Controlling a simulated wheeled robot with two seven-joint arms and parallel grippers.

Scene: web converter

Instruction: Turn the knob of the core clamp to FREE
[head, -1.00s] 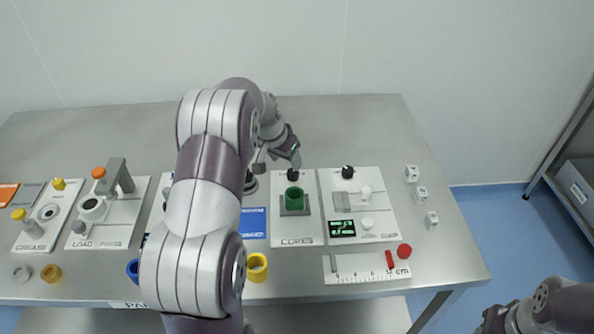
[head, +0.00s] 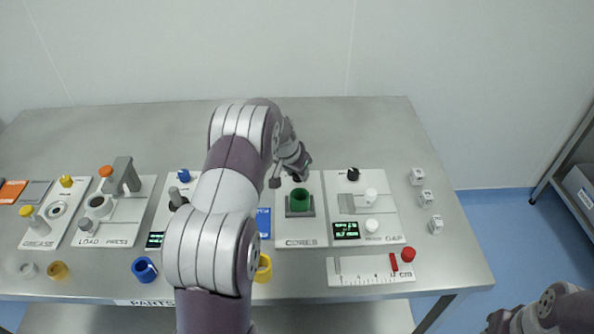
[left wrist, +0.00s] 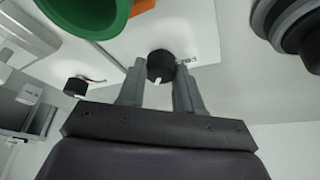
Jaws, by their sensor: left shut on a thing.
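The core clamp is on the white CORES panel (head: 300,228), with a green ring-shaped core (head: 301,200) standing in its grey holder. The green core also shows in the left wrist view (left wrist: 85,12). The clamp's black knob (left wrist: 160,66) with a white pointer mark sits between my left fingertips in the left wrist view. My left gripper (left wrist: 158,78) is shut on this knob. In the head view my left gripper (head: 299,174) is at the panel's back edge and hides the knob. The knob's small label is too blurred to read.
Right of the CORES panel is a gauge panel (head: 383,229) with another black knob (head: 353,174) and a green display. A ruler plate (head: 350,278) lies in front. Several white cubes stand at the right. The table's back is clear.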

